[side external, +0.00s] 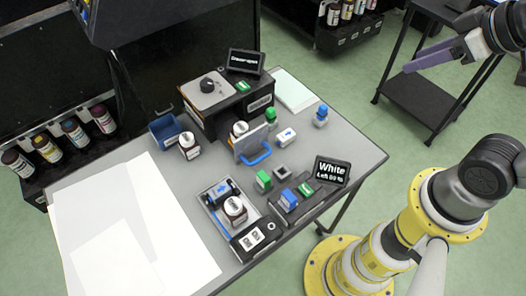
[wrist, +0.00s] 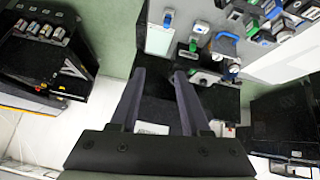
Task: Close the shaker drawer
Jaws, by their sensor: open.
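A dark boxy unit (side external: 213,100) with a grey top plate and a round black knob stands at the back of the grey table; I take it for the shaker. Its drawer (side external: 248,141) appears pulled out toward the front, with a pale upright front panel and a blue handle (side external: 257,157). A white-labelled bottle (side external: 239,129) stands behind that panel, partly hidden. My gripper (side external: 428,60) is raised at the upper right, well away from the drawer and beyond the table edge. In the wrist view my gripper (wrist: 160,74) shows two dark, parted fingers with nothing between them.
A bottle (side external: 189,145) and a blue bin (side external: 165,131) stand left of the unit. Green and blue-capped items, a tray (side external: 216,191) with a bottle, and a "White" display (side external: 332,171) crowd the front. White sheets (side external: 130,230) cover the left. A dark cart (side external: 433,102) stands right.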

